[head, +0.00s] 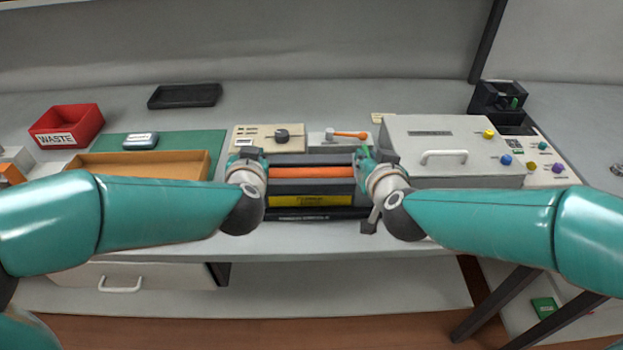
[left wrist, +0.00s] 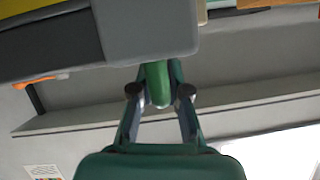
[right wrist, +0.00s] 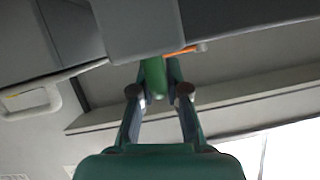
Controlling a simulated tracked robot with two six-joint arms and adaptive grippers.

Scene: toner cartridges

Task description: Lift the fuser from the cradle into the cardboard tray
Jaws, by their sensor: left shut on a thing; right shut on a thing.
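The fuser (head: 311,187), a dark grey unit with an orange roller and a yellow label, lies level between my two grippers in the head view. My left gripper (head: 250,160) is shut on the green handle (left wrist: 157,84) at its left end. My right gripper (head: 366,160) is shut on the green handle (right wrist: 153,78) at its right end. A black lettered strip, likely the cradle (head: 318,214), shows just below the fuser; I cannot tell whether the two touch. The cardboard tray (head: 190,163) is on the left, its front hidden by my left arm.
A red waste bin (head: 68,127) and a black tray (head: 185,95) stand at the back left. A grey lidded box (head: 437,150) is close on the right. An orange-handled tool (head: 347,135) lies behind the fuser.

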